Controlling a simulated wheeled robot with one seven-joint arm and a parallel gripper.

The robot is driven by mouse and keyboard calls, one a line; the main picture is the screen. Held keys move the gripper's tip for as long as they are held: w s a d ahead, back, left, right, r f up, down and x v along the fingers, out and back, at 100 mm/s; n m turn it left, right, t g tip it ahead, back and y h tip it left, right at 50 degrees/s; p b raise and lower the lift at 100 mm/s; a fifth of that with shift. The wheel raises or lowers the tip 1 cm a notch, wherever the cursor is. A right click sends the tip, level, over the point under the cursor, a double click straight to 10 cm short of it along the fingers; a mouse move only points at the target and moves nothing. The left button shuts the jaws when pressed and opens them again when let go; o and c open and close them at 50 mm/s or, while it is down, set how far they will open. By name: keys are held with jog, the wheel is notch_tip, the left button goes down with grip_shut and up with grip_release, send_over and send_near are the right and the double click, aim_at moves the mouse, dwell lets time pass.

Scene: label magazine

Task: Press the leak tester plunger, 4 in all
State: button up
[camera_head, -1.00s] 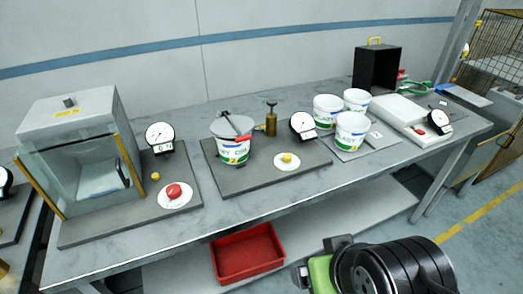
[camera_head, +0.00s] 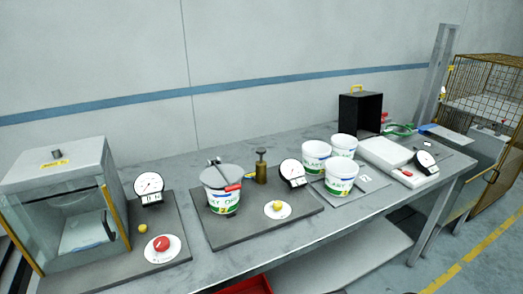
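The brass hand pump with a dark plunger handle (camera_head: 261,166) stands upright on a dark grey board (camera_head: 241,236) in the middle of the bench, and looks like the leak tester plunger. Left of it stands a white pail (camera_head: 222,200) with a grey lid and a clamp with a red tip on top. Right of it is a round dial gauge (camera_head: 292,171). In front is a yellow button on a white disc (camera_head: 277,210). The dial reading is too small to tell. My gripper is not in view.
A glass-fronted chamber (camera_head: 62,165) with a red button (camera_head: 161,243) stands at the left. Several white pails (camera_head: 341,178) stand on a grey board to the right. A black box (camera_head: 360,113) stands behind. A red tray (camera_head: 248,287) shows below the bench edge.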

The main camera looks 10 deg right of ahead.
grip_shut()
dwell(0.3)
dwell(1.2)
